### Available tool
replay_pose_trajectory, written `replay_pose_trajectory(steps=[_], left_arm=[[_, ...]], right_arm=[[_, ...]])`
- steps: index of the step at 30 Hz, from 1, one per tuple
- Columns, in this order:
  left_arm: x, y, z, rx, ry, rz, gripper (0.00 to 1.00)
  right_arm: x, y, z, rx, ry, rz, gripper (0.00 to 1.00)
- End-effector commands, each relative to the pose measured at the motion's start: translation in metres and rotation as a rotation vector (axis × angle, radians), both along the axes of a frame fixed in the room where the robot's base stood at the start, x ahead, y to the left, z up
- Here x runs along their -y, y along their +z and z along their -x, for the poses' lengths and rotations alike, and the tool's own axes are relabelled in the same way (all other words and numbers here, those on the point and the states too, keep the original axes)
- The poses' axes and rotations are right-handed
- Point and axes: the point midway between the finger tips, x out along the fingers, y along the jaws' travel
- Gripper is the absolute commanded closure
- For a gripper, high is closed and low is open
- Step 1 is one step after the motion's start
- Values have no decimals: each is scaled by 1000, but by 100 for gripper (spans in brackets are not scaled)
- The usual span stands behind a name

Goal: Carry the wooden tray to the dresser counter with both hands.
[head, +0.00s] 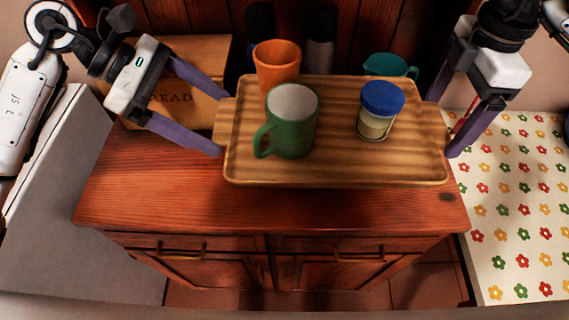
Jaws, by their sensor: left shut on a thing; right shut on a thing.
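The wooden tray (340,170) is a light ribbed board with a raised rim and a handle at each short end. It shows level over the dresser counter (180,195), which is reddish wood; I cannot tell whether it touches the counter. A green mug (293,130) and a jar with a blue lid (378,115) stand upright on the tray. My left gripper (222,125) is shut on the tray's left handle.
An orange cup (277,62) and a teal mug (391,66) are behind the tray. A wooden bread box (190,85) stands at the back left, close to my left gripper. Two dark bottles are at the back. A flower-patterned cloth surface (515,200) lies right. The counter's front strip is clear.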

Motion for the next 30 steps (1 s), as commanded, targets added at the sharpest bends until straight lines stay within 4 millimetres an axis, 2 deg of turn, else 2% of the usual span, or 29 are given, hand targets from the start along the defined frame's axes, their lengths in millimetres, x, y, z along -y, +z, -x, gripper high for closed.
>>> replay_pose_trajectory(steps=[1,6,12,30], left_arm=[[-1,-14,-1,1,1,0,52],[-1,-42,-1,2,2,0,52],[-1,-65,-1,2,2,0,52],[-1,-68,-1,2,2,1,52]], right_arm=[[1,-14,0,2,-3,2,52],[2,-42,0,2,-3,3,52],[2,-65,-1,3,-3,2,52],[2,-68,0,2,-3,2,52]])
